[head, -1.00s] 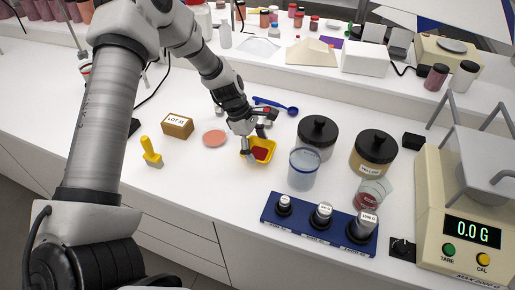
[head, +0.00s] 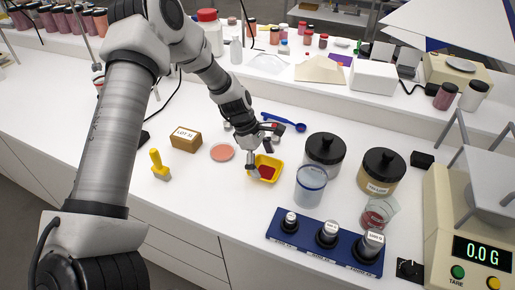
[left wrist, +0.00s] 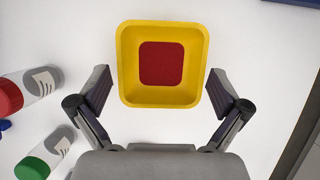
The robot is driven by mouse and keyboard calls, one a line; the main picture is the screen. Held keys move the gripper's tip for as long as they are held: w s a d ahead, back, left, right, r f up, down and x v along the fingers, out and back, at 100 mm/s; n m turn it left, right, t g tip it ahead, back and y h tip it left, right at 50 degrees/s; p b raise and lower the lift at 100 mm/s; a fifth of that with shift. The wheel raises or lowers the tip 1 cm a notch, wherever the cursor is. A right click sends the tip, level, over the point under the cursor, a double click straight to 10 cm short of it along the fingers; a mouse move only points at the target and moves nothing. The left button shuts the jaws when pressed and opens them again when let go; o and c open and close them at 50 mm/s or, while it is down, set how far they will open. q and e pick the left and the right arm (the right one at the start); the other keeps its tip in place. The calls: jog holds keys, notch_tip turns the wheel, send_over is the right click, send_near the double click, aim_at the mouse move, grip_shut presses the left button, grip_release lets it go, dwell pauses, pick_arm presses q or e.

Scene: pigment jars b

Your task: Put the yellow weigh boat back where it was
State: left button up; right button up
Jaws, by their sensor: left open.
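The yellow weigh boat (head: 277,164) sits on the white bench, with a dark red patch in its bottom. In the left wrist view the boat (left wrist: 127,65) lies upright, ahead of and partly between the fingers. My left gripper (head: 263,152) is low over the boat in the head view. In the left wrist view my left gripper (left wrist: 160,88) is open, one finger on each side, with white bench showing between each finger and the boat. My right gripper is not in view.
A pink disc (head: 222,152), a LOT box (head: 186,139) and a yellow brush-like tool (head: 159,165) stand left. A clear beaker (head: 310,185), dark-lidded jars (head: 324,155) and a blue weight rack (head: 310,249) stand right. Capped vials (left wrist: 42,84) lie near the left finger.

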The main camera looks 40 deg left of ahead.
pick_arm(q)
jog(key=w+v, duration=0.1)
jog(key=v, duration=0.9)
jog(key=shift+s+a+r, duration=0.2)
jog(key=shift+s+r, duration=0.1)
jog(key=shift+s, duration=0.2)
